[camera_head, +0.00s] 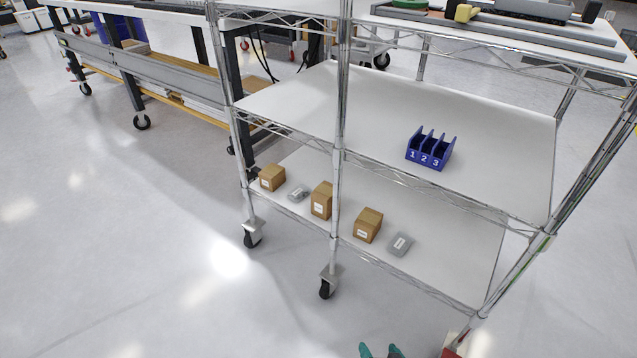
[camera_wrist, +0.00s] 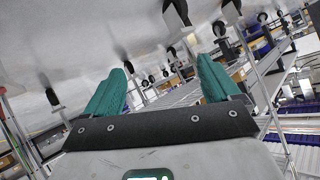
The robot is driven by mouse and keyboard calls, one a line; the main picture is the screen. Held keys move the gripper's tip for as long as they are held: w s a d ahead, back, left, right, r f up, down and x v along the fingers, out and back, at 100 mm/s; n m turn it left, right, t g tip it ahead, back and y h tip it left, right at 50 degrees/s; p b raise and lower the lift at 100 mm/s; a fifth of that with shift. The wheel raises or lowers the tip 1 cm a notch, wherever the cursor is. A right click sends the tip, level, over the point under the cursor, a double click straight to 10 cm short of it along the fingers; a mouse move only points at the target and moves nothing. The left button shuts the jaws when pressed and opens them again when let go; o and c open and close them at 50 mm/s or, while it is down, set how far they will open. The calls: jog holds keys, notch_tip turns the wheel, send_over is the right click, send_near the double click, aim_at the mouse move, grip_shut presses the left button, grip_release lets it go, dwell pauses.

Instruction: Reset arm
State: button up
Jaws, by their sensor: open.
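My gripper (camera_head: 381,351) shows only as two teal fingertips at the bottom edge of the head view, in front of the wire shelf cart. In the wrist view my gripper (camera_wrist: 160,88) has its two teal fingers spread wide apart, with nothing between them. It is open and empty. The rest of my arm is out of the head view.
A wheeled wire cart has a middle shelf (camera_head: 290,105) holding a blue numbered bin (camera_head: 430,149). Its lower shelf (camera_head: 455,245) holds cardboard boxes (camera_head: 367,225) and grey packages (camera_head: 400,244). A workbench (camera_head: 150,60) stands behind left. The floor (camera_head: 120,240) at left is clear.

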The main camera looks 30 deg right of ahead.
jog(key=a+r+n+g+y, duration=0.4)
jog(key=a+r+n+y, duration=0.2)
jog(key=a+r, duration=0.35)
jog(key=s+d+r+n+g+h, duration=0.1)
jog(key=s+r+g, duration=0.2)
jog(key=s+r, duration=0.4)
jog(key=s+d+r+g+h, duration=0.2)
jog(key=s+r+g, duration=0.1)
jog(key=s+r, duration=0.4)
notch_tip(320, 180, up, 27)
jog(key=p, duration=2.5)
jog(key=shift+w+r+p, duration=0.15)
jog(key=shift+p, duration=0.25)
jog(key=shift+a, duration=0.1)
